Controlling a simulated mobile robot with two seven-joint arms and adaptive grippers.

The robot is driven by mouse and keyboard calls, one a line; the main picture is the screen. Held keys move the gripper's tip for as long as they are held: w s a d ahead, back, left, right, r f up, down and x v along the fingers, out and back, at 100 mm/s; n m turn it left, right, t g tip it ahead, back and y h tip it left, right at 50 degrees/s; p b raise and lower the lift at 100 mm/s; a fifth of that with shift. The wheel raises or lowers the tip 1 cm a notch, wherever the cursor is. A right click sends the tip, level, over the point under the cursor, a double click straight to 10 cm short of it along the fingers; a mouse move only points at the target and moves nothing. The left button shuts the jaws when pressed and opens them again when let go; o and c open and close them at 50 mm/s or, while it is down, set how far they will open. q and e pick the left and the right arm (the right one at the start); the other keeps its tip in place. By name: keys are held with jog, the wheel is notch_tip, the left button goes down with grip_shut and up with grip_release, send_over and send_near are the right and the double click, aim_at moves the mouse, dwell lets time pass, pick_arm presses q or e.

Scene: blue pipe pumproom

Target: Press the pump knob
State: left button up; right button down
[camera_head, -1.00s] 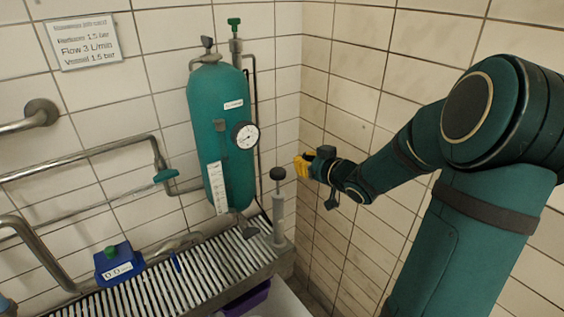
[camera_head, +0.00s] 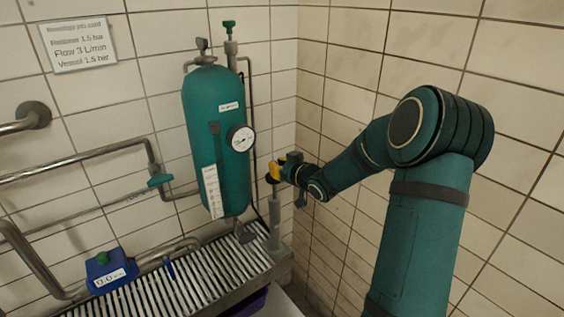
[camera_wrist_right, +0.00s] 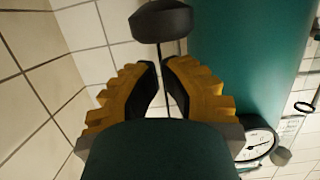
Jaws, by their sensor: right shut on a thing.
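The pump knob (camera_head: 269,179) is a dark cap on a thin rod above a grey upright pump cylinder (camera_head: 275,222), right of the teal tank. In the right wrist view the black knob (camera_wrist_right: 160,21) is just beyond the fingertips, and its thin rod runs down between them. My right gripper (camera_head: 279,171), with yellow fingers, is at the knob and partly covers it. It is shut on the pump knob at its rod; the exact contact is hard to see. The right wrist view shows its yellow, black-padded fingers (camera_wrist_right: 161,85) close together. My left gripper is not in view.
The teal tank (camera_head: 215,130) with a round gauge (camera_head: 241,138) stands close left of the gripper. A slatted rack (camera_head: 190,285) runs below, with a blue box (camera_head: 110,270) on it. Metal pipes (camera_head: 80,165) line the left wall. The tiled right wall is close behind the arm.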

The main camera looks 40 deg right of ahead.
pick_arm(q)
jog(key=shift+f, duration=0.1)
pick_arm(e)
jog(key=shift+f, duration=0.45)
